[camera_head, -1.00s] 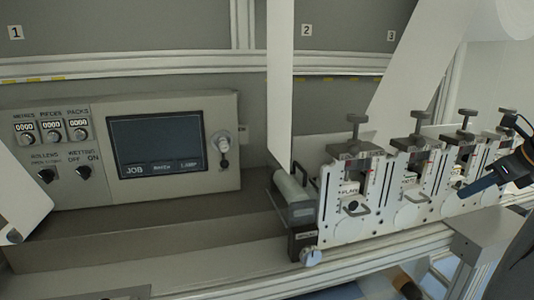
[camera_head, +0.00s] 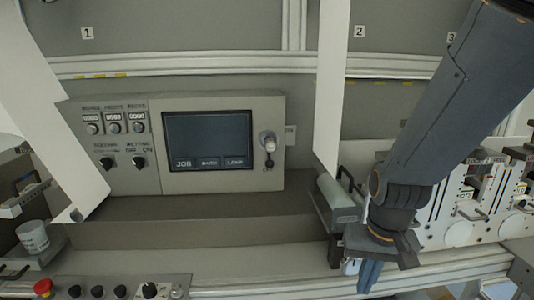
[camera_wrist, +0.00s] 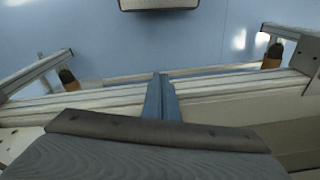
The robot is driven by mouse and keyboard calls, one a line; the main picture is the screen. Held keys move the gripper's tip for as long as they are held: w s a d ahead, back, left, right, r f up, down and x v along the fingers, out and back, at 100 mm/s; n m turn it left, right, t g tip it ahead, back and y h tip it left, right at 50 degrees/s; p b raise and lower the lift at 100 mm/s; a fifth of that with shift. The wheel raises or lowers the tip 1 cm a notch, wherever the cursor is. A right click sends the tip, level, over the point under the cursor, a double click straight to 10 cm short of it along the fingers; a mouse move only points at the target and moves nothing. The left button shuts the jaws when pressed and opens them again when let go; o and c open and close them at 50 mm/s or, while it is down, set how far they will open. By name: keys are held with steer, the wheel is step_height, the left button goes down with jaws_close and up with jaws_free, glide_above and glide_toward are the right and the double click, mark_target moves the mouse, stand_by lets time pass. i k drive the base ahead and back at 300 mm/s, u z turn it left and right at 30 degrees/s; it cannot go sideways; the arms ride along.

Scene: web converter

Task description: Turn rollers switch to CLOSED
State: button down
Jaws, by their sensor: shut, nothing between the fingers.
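The rollers switch (camera_head: 106,163) is a small black rotary knob at the lower left of the grey control panel (camera_head: 264,104). Its label is too small to read clearly, and I cannot tell which position it points to. A matching wetting knob (camera_head: 139,162) sits just right of it. My gripper (camera_head: 369,278) hangs pointing down at the front rail, well to the right of and below the panel. Its blue fingers (camera_wrist: 160,98) are together and empty in the wrist view, over the rail and the blue floor. The switch does not show there.
A dark screen (camera_head: 208,139) fills the panel's middle. A hanging white web (camera_head: 331,90) and a roller (camera_head: 338,198) lie between my gripper and the panel. Another sheet (camera_head: 58,130) hangs left of the knobs. A front console with a red button (camera_head: 43,287) is at lower left.

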mark_target(107, 164)
steer(key=u, duration=1.5)
steer(key=k, duration=0.55)
steer(key=u, duration=0.55)
steer(key=i, duration=1.15)
steer(key=z, duration=0.6)
